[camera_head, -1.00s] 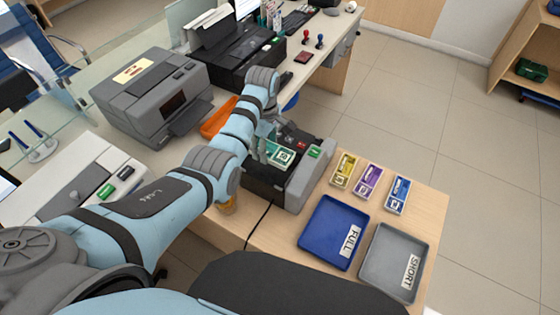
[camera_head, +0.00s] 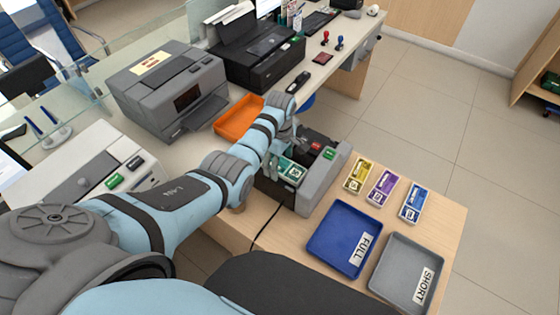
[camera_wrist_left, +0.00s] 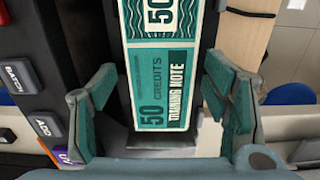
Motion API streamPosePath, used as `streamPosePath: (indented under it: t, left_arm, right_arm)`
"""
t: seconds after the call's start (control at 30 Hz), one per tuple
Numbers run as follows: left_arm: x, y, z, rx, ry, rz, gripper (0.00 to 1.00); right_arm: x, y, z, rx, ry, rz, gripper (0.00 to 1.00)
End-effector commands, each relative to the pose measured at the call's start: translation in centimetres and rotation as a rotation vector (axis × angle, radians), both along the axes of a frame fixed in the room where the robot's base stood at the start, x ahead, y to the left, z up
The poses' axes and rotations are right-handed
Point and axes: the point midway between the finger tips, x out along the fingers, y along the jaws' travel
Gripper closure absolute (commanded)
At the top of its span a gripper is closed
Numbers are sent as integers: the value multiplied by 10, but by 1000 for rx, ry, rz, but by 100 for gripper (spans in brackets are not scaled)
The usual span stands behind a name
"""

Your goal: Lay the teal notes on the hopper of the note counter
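The teal notes (camera_head: 291,170) lie on the hopper at the top of the grey and black note counter (camera_head: 321,184), beneath my left arm. In the left wrist view, the top teal note (camera_wrist_left: 160,90) shows its 50 credits print face up. My left gripper (camera_head: 287,140) is above and beside the notes, partly hidden by its own arm. In the left wrist view, its two teal-padded fingers (camera_wrist_left: 163,110) stand apart, one on each side of the notes, with a visible gap on the left. My right gripper is not in view.
Yellow, purple and blue note bundles (camera_head: 384,187) lie in small trays right of the counter. A blue FULL tray (camera_head: 335,236) and a grey SHORT tray (camera_head: 398,262) are in front. An orange tray (camera_head: 238,118) and a grey printer (camera_head: 168,90) stand behind left. A black cable runs from the counter.

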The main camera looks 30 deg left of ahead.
Motion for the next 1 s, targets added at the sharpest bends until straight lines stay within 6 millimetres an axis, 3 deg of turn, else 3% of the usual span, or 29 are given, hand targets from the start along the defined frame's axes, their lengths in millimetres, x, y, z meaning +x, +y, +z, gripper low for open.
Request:
streamPosePath:
  t: [0.23, 0.37, 0.8, 1.0]
  left_arm:
    - [0, 0, 1, 0, -1, 0, 31]
    - [1, 0, 12, 0, -3, 0, 31]
    - [2, 0, 109, 0, -4, 0, 31]
    - [1, 0, 124, 0, -1, 0, 31]
  right_arm:
    - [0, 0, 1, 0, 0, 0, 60]
    - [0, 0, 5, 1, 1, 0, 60]
    - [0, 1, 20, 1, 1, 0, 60]
    - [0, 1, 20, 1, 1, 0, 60]
